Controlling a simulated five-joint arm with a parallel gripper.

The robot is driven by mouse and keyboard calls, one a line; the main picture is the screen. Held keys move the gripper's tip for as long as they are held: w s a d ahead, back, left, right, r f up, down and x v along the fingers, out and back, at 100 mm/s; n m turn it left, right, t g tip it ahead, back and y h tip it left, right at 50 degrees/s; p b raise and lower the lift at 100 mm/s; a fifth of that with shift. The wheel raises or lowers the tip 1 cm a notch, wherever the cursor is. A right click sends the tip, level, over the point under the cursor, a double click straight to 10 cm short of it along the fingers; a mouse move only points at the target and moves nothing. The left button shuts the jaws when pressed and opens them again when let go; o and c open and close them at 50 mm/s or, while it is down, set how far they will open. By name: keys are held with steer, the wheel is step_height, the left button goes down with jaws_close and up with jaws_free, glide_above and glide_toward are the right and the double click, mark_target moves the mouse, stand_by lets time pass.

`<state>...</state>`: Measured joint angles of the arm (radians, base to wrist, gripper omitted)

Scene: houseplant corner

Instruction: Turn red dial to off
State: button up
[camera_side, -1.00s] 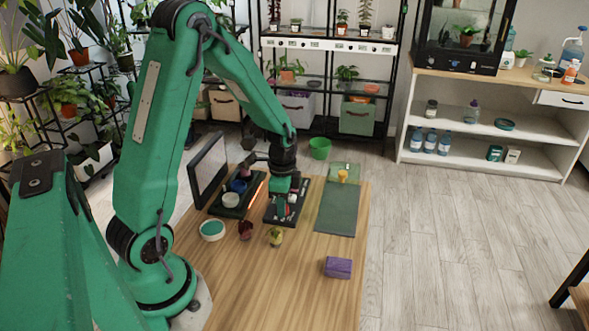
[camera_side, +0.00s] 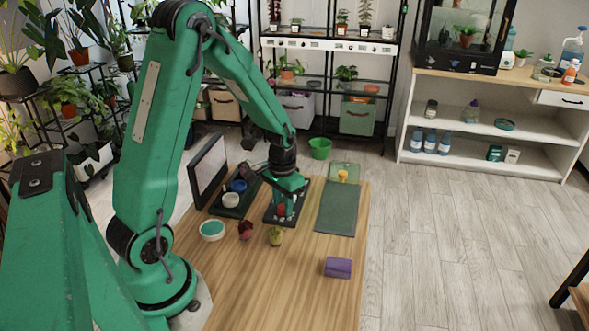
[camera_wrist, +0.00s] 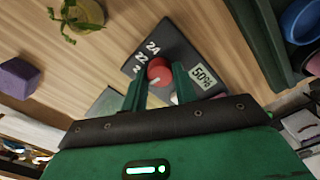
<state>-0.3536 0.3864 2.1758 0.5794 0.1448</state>
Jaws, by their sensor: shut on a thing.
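The red dial (camera_wrist: 160,74) sits on a dark control panel (camera_wrist: 180,48) with white printed numbers and a small display (camera_wrist: 206,79) reading "50%". A short pale mark shows on the dial's face. My gripper (camera_wrist: 161,80) is shut on the dial, with one green finger on each side of it. In the side view, the red dial (camera_side: 281,210) shows low between the fingers of my gripper (camera_side: 284,208), above the panel (camera_side: 271,218). A pale knob (camera_wrist: 175,98) stands beside the dial, partly hidden by a finger. The off position cannot be read.
A green mat (camera_side: 337,210) lies to the right. A teal-topped tub (camera_side: 212,230), small plants (camera_side: 276,236) and a purple block (camera_side: 338,267) stand nearer.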

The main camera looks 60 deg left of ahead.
mark_target(283, 207)
steer(key=shift+n, duration=1.1)
steer(key=o, duration=0.7)
steer(key=shift+r, duration=0.2)
steer(key=shift+r, duration=3.7)
steer(key=shift+r, duration=0.15)
